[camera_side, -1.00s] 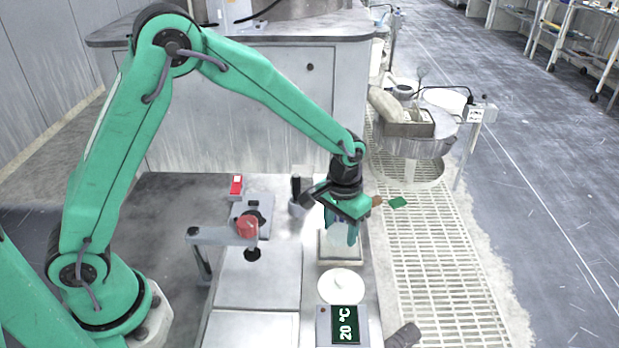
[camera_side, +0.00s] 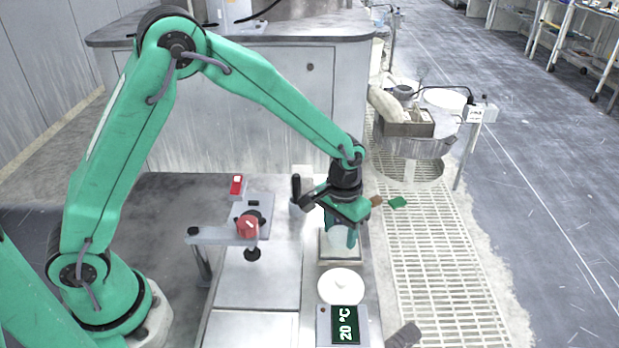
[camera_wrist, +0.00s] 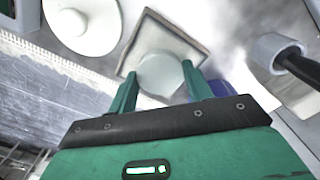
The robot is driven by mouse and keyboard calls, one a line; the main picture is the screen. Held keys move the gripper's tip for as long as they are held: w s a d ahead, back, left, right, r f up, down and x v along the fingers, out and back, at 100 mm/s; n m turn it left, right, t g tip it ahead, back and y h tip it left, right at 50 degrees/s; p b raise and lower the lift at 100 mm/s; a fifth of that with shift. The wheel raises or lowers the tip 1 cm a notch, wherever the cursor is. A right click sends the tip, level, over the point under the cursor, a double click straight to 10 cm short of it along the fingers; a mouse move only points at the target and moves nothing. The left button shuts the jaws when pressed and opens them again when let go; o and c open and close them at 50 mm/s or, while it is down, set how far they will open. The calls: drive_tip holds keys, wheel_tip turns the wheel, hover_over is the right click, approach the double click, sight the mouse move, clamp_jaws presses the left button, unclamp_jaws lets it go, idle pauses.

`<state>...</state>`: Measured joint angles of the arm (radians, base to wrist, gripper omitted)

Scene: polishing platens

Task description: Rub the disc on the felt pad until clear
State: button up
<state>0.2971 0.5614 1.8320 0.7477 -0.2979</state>
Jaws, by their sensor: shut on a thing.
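My gripper (camera_side: 345,238) points down over the square pad in a pale frame (camera_side: 326,259), near the right side of the bench. The wrist view shows its two green fingers (camera_wrist: 160,88) shut on a pale, round, greyish disc (camera_wrist: 161,74). The disc lies over the front part of the square pad (camera_wrist: 150,38), whose rim and far part show beyond it.
A white round lid-like piece with a knob (camera_side: 340,287) sits just in front of the pad. A display reading 20 °C (camera_side: 343,325) is nearer still. A red-knobbed clamp (camera_side: 246,228) stands left. A cup with a black handle (camera_wrist: 280,52) is close beside the gripper.

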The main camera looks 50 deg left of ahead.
drive_tip(key=shift+f, duration=0.35)
idle(0.5)
drive_tip(key=o, duration=0.6)
drive_tip(key=shift+c, duration=0.2)
drive_tip(key=shift+r, duration=0.4)
drive_tip(key=c, duration=0.8)
drive_tip(key=shift+r, duration=2)
drive_tip(key=shift+w+d+r, duration=0.1)
drive_tip(key=shift+d+r, duration=0.15)
drive_tip(key=shift+r, duration=0.4)
drive_tip(key=shift+w+d+r, duration=0.15)
drive_tip(key=shift+d+r, duration=0.15)
drive_tip(key=shift+r, duration=0.35)
drive_tip(key=shift+w+d+r, duration=0.1)
drive_tip(key=shift+d+r, duration=0.15)
drive_tip(key=shift+r, duration=0.4)
